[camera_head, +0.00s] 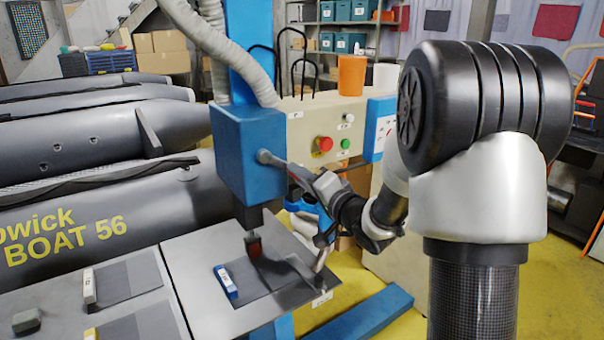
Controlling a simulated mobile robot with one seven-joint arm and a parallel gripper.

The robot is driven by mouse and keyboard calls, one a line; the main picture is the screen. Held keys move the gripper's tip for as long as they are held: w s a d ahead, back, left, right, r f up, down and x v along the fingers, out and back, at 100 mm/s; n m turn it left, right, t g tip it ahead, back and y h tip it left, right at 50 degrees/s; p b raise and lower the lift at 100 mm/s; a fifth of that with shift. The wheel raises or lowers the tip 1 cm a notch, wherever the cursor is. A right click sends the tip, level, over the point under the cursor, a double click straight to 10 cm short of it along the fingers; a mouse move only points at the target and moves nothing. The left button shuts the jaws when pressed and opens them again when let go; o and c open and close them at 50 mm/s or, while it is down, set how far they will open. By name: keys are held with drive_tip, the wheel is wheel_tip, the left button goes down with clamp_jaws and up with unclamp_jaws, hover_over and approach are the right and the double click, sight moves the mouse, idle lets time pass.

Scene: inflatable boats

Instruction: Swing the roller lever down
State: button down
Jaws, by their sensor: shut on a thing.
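A blue press head (240,155) hangs from a blue column above the metal work table (200,262). The roller lever (272,159), a grey metal bar, comes out of the head's right side and runs to the right, sloping slightly down. My gripper (303,182) is shut on the lever's outer end, and its fingers hide that end. A dark shaft with a small red-brown roller (253,246) sticks down below the head, over a dark grey patch (275,272) on the table. Whether the roller touches the patch is hard to tell.
A blue-and-white block (226,282) lies left of the roller. A control panel with a red button (325,143) stands behind my gripper, with an orange container (352,75) on top. Grey inflatable boat tubes (100,210) fill the left. A blue beam (365,318) lies low at front right.

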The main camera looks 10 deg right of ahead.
drive_tip(key=shift+f, duration=0.15)
drive_tip(key=c, duration=1.5)
unclamp_jaws()
drive_tip(key=b+v, duration=0.1)
drive_tip(key=v, duration=1.6)
drive_tip(key=shift+s+d, duration=0.1)
drive_tip(key=shift+s, duration=0.15)
